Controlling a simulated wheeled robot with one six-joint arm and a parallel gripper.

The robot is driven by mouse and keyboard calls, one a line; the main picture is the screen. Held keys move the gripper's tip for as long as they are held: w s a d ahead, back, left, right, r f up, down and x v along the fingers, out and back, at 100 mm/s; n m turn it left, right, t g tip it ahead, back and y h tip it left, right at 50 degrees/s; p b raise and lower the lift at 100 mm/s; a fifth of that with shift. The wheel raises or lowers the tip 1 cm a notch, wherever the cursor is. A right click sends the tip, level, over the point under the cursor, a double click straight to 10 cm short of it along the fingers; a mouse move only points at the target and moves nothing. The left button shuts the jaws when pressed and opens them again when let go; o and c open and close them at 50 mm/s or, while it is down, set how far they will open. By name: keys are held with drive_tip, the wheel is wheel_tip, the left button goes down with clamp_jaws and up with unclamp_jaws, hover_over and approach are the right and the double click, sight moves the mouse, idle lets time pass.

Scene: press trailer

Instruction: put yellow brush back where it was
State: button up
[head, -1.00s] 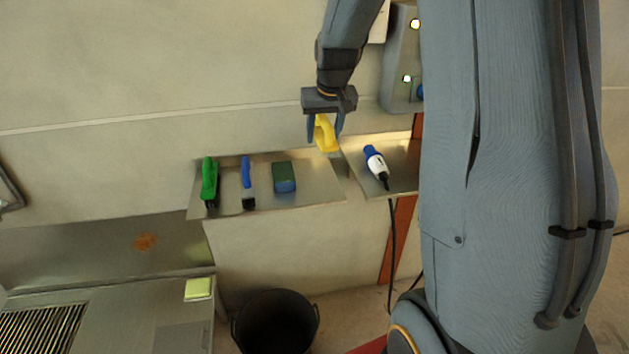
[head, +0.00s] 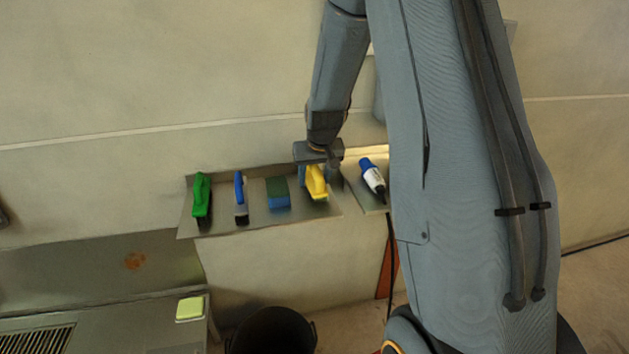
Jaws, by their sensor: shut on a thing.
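The yellow brush (head: 316,182) is in my gripper (head: 318,176) at the right end of the metal shelf (head: 225,230) on the wall. My gripper points down, and its jaws are shut on the brush's yellow handle. The brush's lower end is at the shelf surface; I cannot tell whether it touches. To its left on the shelf are a blue and green sponge-like block (head: 278,193), a blue-handled brush (head: 240,197) and a green brush (head: 202,197).
A blue and white tool (head: 372,178) with a black cable lies on a second shelf (head: 360,203) just right of my gripper. A black bucket (head: 272,332) stands below. A metal counter (head: 90,315) with a pale yellow-green block (head: 190,308) is at lower left.

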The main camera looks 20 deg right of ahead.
drive_tip(key=shift+f, duration=0.6)
drive_tip(key=shift+f, duration=0.1)
drive_tip(key=o, duration=0.9)
drive_tip(key=shift+o, duration=0.2)
drive_tip(key=b+v, duration=0.2)
drive_tip(key=v, duration=1)
drive_tip(key=s+a+f+g, duration=0.1)
drive_tip(key=s+a, duration=0.3)
drive_tip(key=s, duration=0.4)
drive_tip(key=s+a+f+n+g, duration=0.1)
drive_tip(key=s+a+f, duration=0.3)
drive_tip(key=s, duration=0.3)
drive_tip(key=s+a+f+n+g, duration=0.1)
drive_tip(key=s+a, duration=0.3)
drive_tip(key=s, duration=0.4)
drive_tip(key=shift+s+f+g+y, duration=0.3)
drive_tip(key=shift+f+g+y, duration=0.1)
drive_tip(key=shift+f, duration=0.25)
drive_tip(key=shift+a, duration=0.15)
